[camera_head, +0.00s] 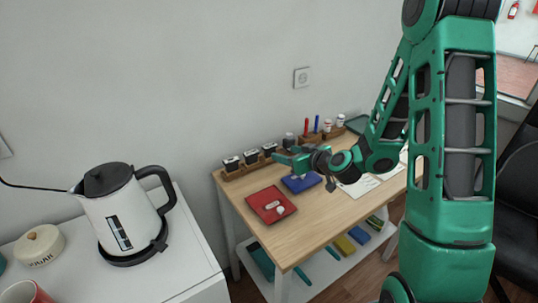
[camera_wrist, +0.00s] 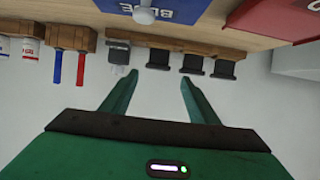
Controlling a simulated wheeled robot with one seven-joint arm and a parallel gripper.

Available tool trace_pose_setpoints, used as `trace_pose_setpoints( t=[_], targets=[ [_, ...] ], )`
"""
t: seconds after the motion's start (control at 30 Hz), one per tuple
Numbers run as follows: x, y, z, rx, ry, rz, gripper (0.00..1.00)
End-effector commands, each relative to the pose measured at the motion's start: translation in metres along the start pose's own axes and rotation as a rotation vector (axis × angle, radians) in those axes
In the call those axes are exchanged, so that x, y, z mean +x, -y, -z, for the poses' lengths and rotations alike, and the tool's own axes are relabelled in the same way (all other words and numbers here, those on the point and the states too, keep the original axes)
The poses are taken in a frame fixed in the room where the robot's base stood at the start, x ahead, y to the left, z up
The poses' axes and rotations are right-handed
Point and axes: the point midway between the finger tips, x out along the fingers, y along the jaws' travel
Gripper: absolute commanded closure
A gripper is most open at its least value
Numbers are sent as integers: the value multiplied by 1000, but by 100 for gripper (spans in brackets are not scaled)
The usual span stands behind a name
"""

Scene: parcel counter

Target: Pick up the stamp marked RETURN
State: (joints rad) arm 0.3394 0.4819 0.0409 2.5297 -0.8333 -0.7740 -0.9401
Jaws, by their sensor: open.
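Three dark stamps with pale labels stand in a row in a wooden rack (camera_head: 240,172) at the back left of the wooden table: a left stamp (camera_head: 231,163), a middle stamp (camera_head: 250,157) and a right stamp (camera_head: 269,150). Their lettering is too small to read, so I cannot tell which is marked RETURN. In the wrist view three dark stamps (camera_wrist: 193,63) hang upside down in the picture beyond my fingers. My gripper (camera_head: 283,160) is open and empty, beside the rack's right part. Its spread fingers (camera_wrist: 159,80) point toward the rack.
A red pad (camera_head: 262,199) and a blue pad (camera_head: 301,184) lie on the table, with small pale-knobbed items. Red and blue pens (camera_head: 306,127) and small bottles (camera_head: 327,126) stand right of the stamps. A kettle (camera_head: 122,215) stands on the white counter at left.

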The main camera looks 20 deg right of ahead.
Motion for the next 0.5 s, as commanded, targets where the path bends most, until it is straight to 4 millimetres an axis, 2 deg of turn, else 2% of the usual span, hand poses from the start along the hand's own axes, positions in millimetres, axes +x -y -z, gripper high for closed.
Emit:
trace_pose_setpoints(
  t=[0.3,0.5],
  targets=[
    [44,0,0,-1,-5,1,45],
    [56,0,0,-1,-5,-1,45]
  ],
)
